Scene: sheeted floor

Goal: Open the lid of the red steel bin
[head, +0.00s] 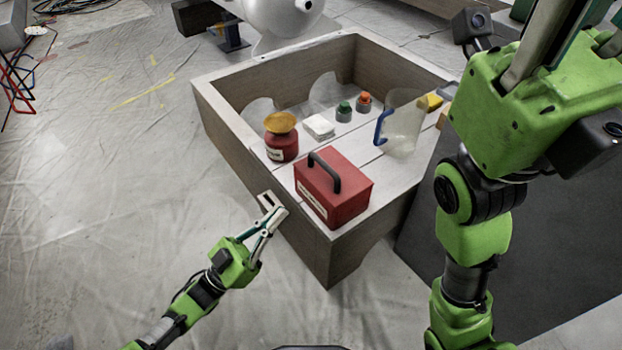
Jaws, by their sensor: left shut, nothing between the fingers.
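A round red bin (281,148) with a yellow-orange lid (280,122) stands upright inside the wooden-sided box, near its left wall. The lid sits on top of the bin; I cannot tell whether it is fully seated. My left gripper (271,205) is shut and empty, at the near left wall of the box, in front of and below the bin and apart from it. My right arm fills the right side of the view; part of its gripper shows close to the camera, with its fingertips out of the picture.
A red case (346,205) with a black handle stands in the box's near corner, close to my left gripper. A white block (319,127), a green-topped (344,112) and an orange-topped (363,102) piece, and a clear blue-handled container (402,125) stand behind. The sheeted floor (110,200) at left is mostly clear.

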